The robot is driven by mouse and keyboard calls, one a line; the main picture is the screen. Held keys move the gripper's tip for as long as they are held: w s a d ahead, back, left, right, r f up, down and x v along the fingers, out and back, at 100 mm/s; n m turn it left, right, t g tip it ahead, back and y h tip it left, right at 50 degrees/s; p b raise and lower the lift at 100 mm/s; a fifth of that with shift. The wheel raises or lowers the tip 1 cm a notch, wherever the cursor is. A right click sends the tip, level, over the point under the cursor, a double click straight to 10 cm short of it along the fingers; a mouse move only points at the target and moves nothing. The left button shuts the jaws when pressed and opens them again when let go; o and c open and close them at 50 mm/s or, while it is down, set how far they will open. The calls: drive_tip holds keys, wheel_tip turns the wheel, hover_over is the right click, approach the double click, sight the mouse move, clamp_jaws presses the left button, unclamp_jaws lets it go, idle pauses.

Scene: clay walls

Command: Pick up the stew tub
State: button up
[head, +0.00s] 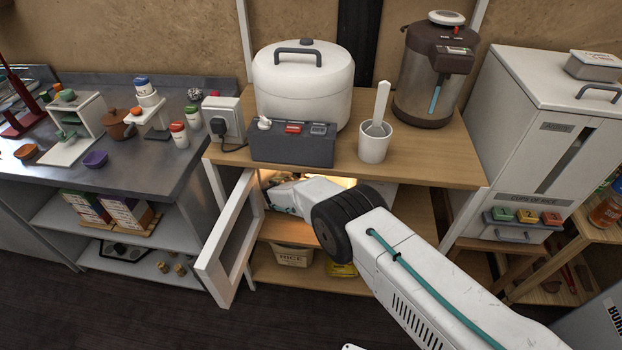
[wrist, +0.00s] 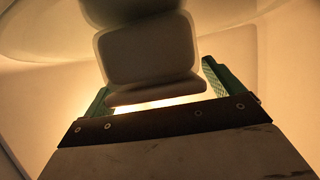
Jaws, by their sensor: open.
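In the wrist view my gripper (wrist: 156,85) is open, with one green finger on each side. A pale, rounded tub-like container (wrist: 148,50) is in front of it, its lower end between the fingers in the picture. I cannot tell whether the fingers touch it. No label shows, so I cannot confirm that it is the stew tub. Another pale rounded shape (wrist: 125,8) adjoins it at the top edge. In the head view my arm reaches into a lit compartment (head: 345,182) under the wooden top, and my wrist hides most of the inside.
A white-framed door (head: 228,240) stands open left of the compartment. The wooden top (head: 420,155) above holds a large white cooker (head: 303,82), a grey box (head: 292,147), a white cup (head: 374,145) and a dispenser (head: 432,75). A RICE bin (head: 293,257) is below. Pale walls enclose the gripper closely.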

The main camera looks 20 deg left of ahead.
drive_tip(key=c, duration=1.3)
drive_tip(key=shift+c, duration=0.3)
drive_tip(key=shift+r, duration=0.1)
